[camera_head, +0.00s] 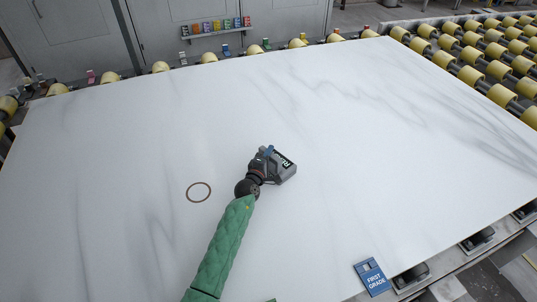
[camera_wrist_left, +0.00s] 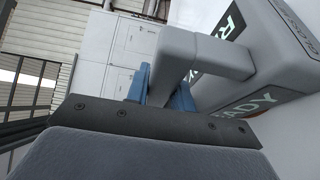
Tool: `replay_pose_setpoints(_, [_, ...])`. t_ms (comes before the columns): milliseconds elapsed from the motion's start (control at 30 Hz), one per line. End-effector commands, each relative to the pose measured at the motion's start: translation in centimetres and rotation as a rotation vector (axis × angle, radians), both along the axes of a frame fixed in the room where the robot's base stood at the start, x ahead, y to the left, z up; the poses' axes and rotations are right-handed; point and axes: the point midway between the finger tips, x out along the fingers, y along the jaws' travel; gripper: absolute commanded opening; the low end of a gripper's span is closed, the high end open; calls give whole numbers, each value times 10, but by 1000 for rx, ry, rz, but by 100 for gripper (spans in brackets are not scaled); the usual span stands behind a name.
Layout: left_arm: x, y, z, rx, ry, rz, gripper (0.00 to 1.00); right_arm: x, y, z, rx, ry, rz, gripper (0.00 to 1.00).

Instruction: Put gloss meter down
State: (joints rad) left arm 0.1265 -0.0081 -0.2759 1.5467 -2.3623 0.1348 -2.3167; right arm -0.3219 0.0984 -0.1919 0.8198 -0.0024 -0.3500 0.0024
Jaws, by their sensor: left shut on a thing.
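The gloss meter (camera_head: 284,170) is a grey boxy device with a dark display and a handle, over the middle of the white stone slab (camera_head: 380,130). My left gripper (camera_head: 266,152) is shut on its handle. In the left wrist view, the blue fingers (camera_wrist_left: 182,97) close around the grey handle (camera_wrist_left: 205,52) of the meter, whose dark "READY" labels show. I cannot tell whether the meter's underside touches the slab. My right gripper is not in view.
A thin brown ring (camera_head: 199,192) is marked on the slab left of the gripper. A blue "FIRST GRADE" card (camera_head: 372,277) lies at the front edge. Yellow rollers (camera_head: 470,75) run along the back and right. A shelf of coloured items (camera_head: 216,30) hangs behind. The slab around the meter is clear.

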Motion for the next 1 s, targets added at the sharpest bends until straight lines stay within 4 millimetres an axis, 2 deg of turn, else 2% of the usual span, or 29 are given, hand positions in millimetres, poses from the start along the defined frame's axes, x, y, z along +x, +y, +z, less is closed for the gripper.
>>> replay_pose_setpoints(33, [0, 0, -1, 0, -1, 0, 0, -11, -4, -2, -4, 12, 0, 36])
replay_pose_setpoints(67, [0, 0, -1, 0, 0, 0, 29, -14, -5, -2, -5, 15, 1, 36])
replay_pose_setpoints(133, [0, 0, -1, 0, 0, 0, 43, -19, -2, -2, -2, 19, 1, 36])
replay_pose_setpoints(167, [0, 0, -1, 0, 0, 0, 45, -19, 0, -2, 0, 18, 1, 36])
replay_pose_setpoints(433, [0, 0, 0, 0, 0, 0, 45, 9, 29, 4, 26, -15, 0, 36])
replay_pose_setpoints(533, [-2, 1, 2, 0, 1, 0, 45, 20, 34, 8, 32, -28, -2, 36])
replay_pose_setpoints(633, [-12, 6, 3, 2, 0, 1, 45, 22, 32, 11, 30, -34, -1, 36])
replay_pose_setpoints(667, [-16, 7, 3, 2, 0, 1, 45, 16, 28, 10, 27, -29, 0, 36])
replay_pose_setpoints(733, [-28, 12, 4, 3, 1, 0, 45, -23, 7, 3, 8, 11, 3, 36])
replay_pose_setpoints(767, [-33, 14, 4, 3, 1, 0, 45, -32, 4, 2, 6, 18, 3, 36])
replay_pose_setpoints(1000, [-77, 30, 3, 3, 1, 0, 45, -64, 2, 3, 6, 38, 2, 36])
